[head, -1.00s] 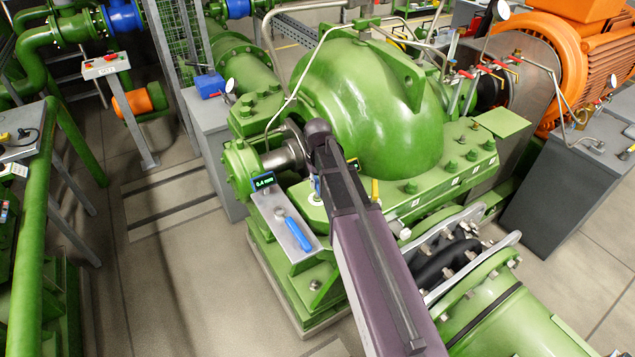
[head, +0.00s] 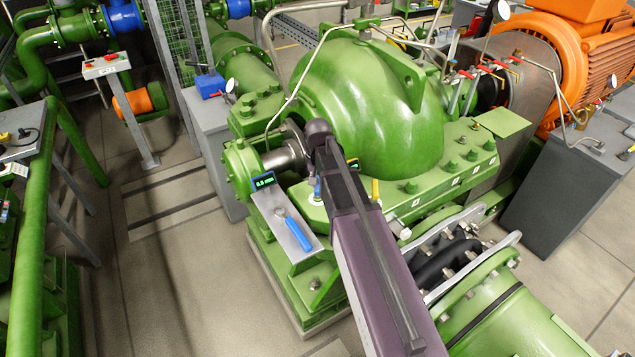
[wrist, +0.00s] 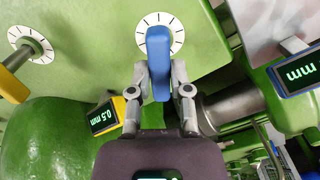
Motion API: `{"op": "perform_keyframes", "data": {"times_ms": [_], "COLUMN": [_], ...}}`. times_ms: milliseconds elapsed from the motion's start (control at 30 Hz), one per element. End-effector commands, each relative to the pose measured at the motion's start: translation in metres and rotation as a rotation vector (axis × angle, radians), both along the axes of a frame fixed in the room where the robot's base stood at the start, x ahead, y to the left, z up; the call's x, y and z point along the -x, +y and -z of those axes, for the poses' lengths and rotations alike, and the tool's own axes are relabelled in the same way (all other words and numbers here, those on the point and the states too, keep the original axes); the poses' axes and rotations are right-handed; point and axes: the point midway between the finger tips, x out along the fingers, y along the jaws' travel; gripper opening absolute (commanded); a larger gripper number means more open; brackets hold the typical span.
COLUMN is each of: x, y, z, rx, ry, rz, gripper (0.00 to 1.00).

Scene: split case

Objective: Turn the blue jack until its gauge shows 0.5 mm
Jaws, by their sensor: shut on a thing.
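The blue jack's flat blue handle (wrist: 158,65) is between the two fingers of my gripper (wrist: 160,82) in the wrist view, in front of a white dial with black marks (wrist: 178,34). The fingers are shut on its sides. In the head view only a sliver of the blue jack (head: 317,188) shows; my arm hides the gripper. The blue-framed gauge (wrist: 297,76) is at the right edge of the wrist view, its number cut off and only "mm" in sight. In the head view its small display (head: 262,181) seems to read 0.5 mm.
A yellow jack (wrist: 14,84) with its own dial is at the left in the wrist view. A yellow-framed gauge (wrist: 106,115) reads 0.5 mm. A grey shaft (wrist: 230,105) lies close to the right finger. A blue-handled tool (head: 298,233) lies on the plate.

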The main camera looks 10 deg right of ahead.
Motion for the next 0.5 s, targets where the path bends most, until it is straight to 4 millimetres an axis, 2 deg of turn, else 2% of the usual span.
{"op": "perform_keyframes", "data": {"times_ms": [67,100,200,500], "x": [0.0011,0.0011,0.0010,0.0004], "y": [-0.0002,-0.0002,-0.0002,-0.0003], "z": [0.0004,0.0004,0.0003,0.0001], "rx": [0.000,0.000,0.000,0.000], "ry": [0.002,0.002,0.002,0.001], "rz": [-0.001,-0.001,-0.001,-0.001], "gripper": [0.00,0.34,0.60,0.60]}}
